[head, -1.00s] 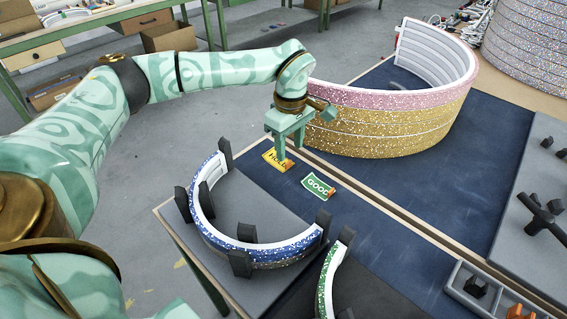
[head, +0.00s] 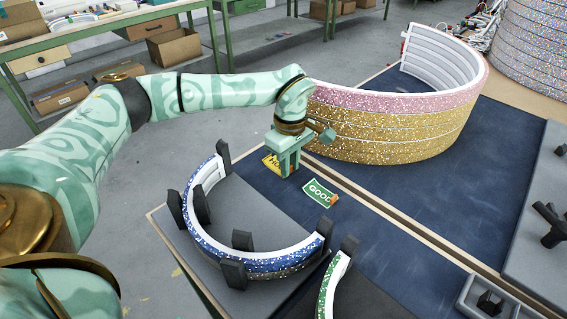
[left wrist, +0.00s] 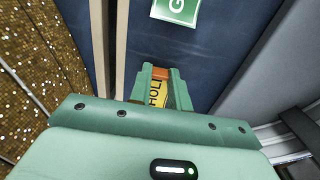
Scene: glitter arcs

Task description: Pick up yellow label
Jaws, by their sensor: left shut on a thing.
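The yellow label (head: 271,165), with dark lettering, lies at the table's left edge in the head view, partly hidden by my gripper. In the left wrist view the yellow label (left wrist: 157,96) shows between the fingers, with an orange-brown end and letters reading "HOLD". My left gripper (head: 287,172) points down over the label and is shut on it; it also shows in the left wrist view (left wrist: 160,85). I cannot tell whether the label is clear of the table. A green "GOOD" label (head: 319,192) lies just to the right, apart from the gripper. My right gripper is not seen.
A tall gold and pink glitter arc (head: 395,125) stands close behind the gripper. A blue glitter arc (head: 262,262) sits among black posts at the front. A green arc (head: 328,288) is at the bottom. Dark blue table surface (head: 400,200) is clear to the right.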

